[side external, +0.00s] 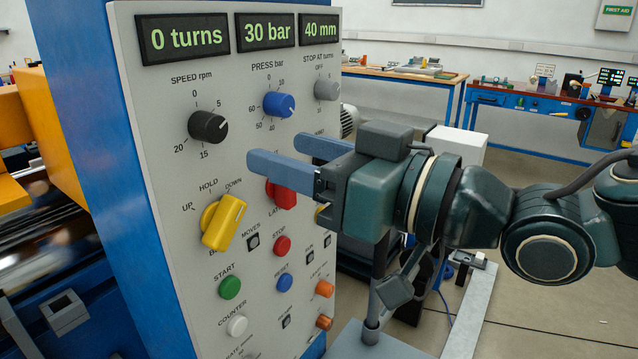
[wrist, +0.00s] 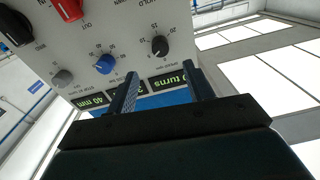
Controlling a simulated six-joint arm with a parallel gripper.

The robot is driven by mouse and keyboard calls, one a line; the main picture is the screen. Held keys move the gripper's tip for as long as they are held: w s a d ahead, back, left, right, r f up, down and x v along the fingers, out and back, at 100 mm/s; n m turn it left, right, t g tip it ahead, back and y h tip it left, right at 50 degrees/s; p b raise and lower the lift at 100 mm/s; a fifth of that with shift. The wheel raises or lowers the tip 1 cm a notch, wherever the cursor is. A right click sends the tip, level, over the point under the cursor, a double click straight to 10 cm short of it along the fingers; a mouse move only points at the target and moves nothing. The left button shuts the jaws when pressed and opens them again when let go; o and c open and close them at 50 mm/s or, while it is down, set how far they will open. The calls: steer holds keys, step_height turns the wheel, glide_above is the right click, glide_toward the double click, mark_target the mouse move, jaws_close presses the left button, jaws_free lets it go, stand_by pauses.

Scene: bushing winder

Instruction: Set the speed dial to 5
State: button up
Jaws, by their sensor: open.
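The speed dial (side external: 207,127) is a round black knob at the upper left of the grey panel, under the label SPEED rpm. A light mark on it faces the right side; I cannot read its exact setting. In the wrist view the speed dial (wrist: 160,46) appears upside down, just beyond the space between the fingers. My gripper (side external: 276,152) is open and empty, its two blue-grey fingers reaching toward the panel, right of and below the dial in the side view. In the wrist view my gripper (wrist: 160,77) frames the turns display. The fingers look apart from the dial.
The blue press dial (side external: 279,105) and grey stop dial (side external: 327,88) sit right of the speed dial. Below are a yellow lever knob (side external: 224,221), a red knob (side external: 283,195) and several push buttons. Displays read 0 turns (side external: 184,39), 30 bar and 40 mm.

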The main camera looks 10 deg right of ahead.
steer(key=shift+v, duration=1.6)
steer(key=shift+d, duration=0.15)
steer(key=d+f+m+g+h, duration=0.15)
steer(key=d+h, duration=0.25)
steer(key=d, duration=0.8)
steer(key=d+f+m+h, duration=0.3)
steer(key=d+h, duration=0.1)
steer(key=d, duration=0.9)
steer(key=s+d+f+m+g+h, duration=0.2)
steer(key=s+d+f+g, duration=0.1)
steer(key=s+d, duration=0.5)
steer(key=s+d+f+m+g+h, duration=0.2)
steer(key=s+d+f, duration=0.4)
steer(key=s+d, duration=0.3)
steer(key=shift+s+d+g+h, duration=0.2)
steer(key=shift+s+g+h, duration=0.25)
steer(key=shift+s+h, duration=0.25)
